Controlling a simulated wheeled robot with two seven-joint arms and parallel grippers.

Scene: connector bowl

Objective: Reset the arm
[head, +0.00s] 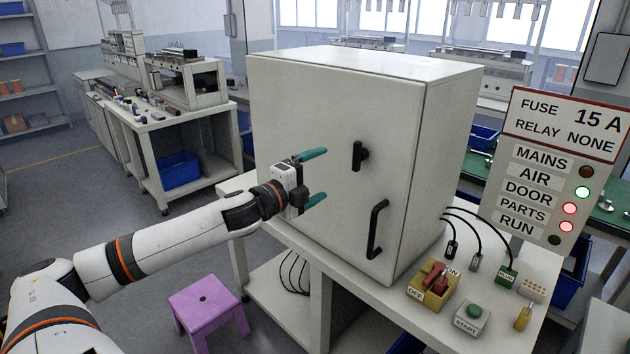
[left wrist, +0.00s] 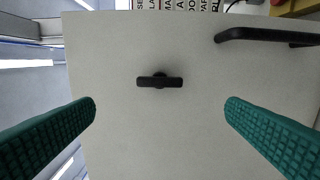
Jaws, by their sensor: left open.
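My left gripper (head: 318,176) is open and empty, with green finger pads. It points at the front door of a large grey cabinet (head: 300,110). A black latch knob (head: 359,156) on the door lies just beyond the fingertips to the right. In the left wrist view the latch knob (left wrist: 160,81) shows between and ahead of the two green fingers (left wrist: 160,112), apart from both. A black bar handle (head: 377,229) is lower right on the door; it also shows in the left wrist view (left wrist: 262,35). The door looks shut. My right gripper is not in view.
The cabinet stands on a white bench (head: 420,325). A yellow switch box with a red lever (head: 433,285) and a START button box (head: 473,317) sit at the front right. A sign panel (head: 550,165) shows green and red lamps. A purple stool (head: 208,304) stands on the floor below my left arm.

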